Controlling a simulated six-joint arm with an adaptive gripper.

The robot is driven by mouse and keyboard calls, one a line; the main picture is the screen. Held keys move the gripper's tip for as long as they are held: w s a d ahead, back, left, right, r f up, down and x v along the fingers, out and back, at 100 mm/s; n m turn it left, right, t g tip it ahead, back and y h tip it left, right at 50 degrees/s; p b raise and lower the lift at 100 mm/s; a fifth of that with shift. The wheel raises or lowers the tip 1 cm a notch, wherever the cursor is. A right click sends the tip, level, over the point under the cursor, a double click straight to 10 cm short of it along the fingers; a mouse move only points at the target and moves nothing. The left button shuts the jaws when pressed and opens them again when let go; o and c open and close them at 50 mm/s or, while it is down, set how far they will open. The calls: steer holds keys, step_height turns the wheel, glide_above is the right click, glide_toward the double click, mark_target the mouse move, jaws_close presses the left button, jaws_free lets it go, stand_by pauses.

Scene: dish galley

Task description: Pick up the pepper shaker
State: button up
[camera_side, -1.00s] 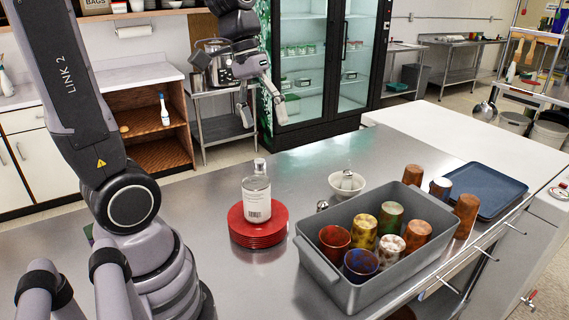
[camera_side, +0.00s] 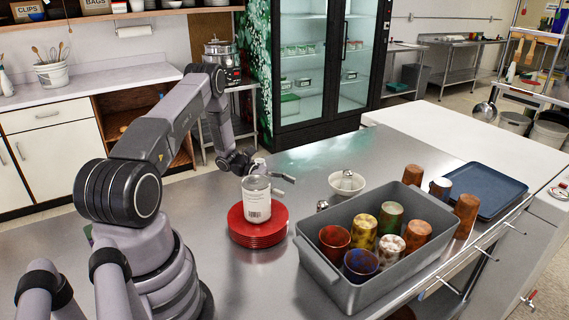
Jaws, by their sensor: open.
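Another small object with a grey top (camera_side: 347,175) sits in the white bowl (camera_side: 346,189). I cannot tell which of the two is the pepper shaker. My gripper (camera_side: 277,176) is open and empty, low over the counter around the height of the bottle's upper part. It is left of the bowl, and the bottle overlaps it in the picture. I cannot tell whether it touches the bottle.
A clear labelled bottle (camera_side: 257,206) stands on stacked red plates (camera_side: 258,238). The grey bin (camera_side: 310,262) holds several coloured cups. More cups (camera_side: 466,213) and a blue tray (camera_side: 489,188) are to the right. The counter behind the bowl is clear.

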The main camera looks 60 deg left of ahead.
mark_target(323, 201)
steer(key=shift+w+d+f, duration=0.1)
steer(key=shift+f, duration=0.25)
steer(key=x, duration=1.1)
steer(key=shift+w+d+r, duration=0.1)
steer(key=shift+w+d, duration=0.1)
steer(key=shift+w, duration=0.05)
jaws_close()
